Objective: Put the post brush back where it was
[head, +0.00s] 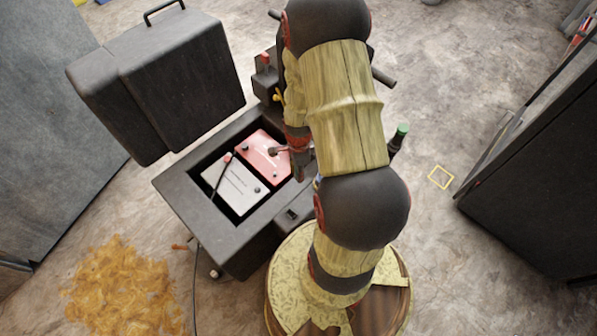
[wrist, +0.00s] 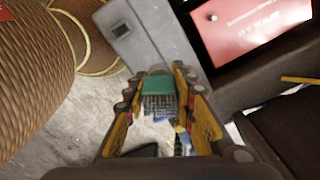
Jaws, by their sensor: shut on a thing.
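In the wrist view the post brush (wrist: 160,84) shows as a green block with dark bristles below it. It lies between the fingertips of my gripper (wrist: 160,92), which is shut on it. In the head view my gripper (head: 302,166) is partly hidden behind my arm, beside the right edge of the black battery box. I cannot make out the brush there. The open box (head: 180,190) holds a red battery (head: 262,160) and a grey-white one (head: 234,188). The red battery also shows at the upper right of the wrist view (wrist: 260,25).
A dark bottle-like thing with a green top (head: 399,138) stands right of my arm. A black lid or case (head: 175,80) rises behind the box. Sawdust-like material (head: 125,285) lies at lower left. A dark cabinet (head: 535,170) stands right.

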